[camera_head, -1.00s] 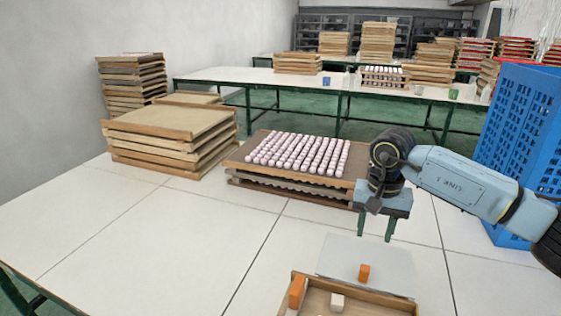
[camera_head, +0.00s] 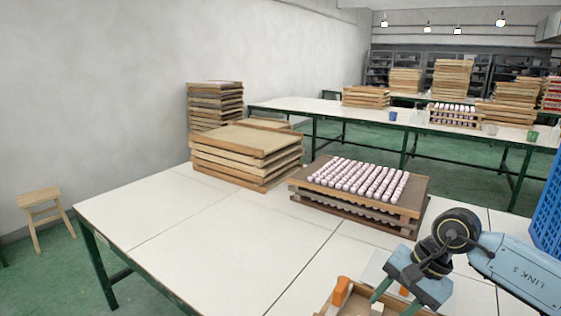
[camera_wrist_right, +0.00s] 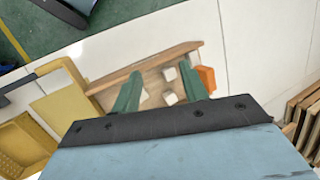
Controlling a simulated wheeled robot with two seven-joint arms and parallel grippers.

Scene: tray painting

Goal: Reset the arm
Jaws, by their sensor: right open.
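My right arm comes in from the right in the head view. Its gripper (camera_head: 396,300) is open and empty, with its two green fingers pointing down over the shallow wooden box (camera_head: 322,309) at the front of the table. In the right wrist view the open gripper (camera_wrist_right: 158,88) spans part of this box (camera_wrist_right: 150,64). White cubes (camera_wrist_right: 170,98) lie in the box, between and near the fingers. An orange block (camera_wrist_right: 206,78) sits at the box's end. My left gripper is not in view.
A tray of pinkish-white pieces (camera_head: 358,178) tops a stack behind the gripper. A stack of wooden trays (camera_head: 245,158) stands to its left. A blue crate (camera_head: 548,212) is at the right edge. The white table's left part (camera_head: 190,225) is clear. A stool (camera_head: 42,205) stands on the floor.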

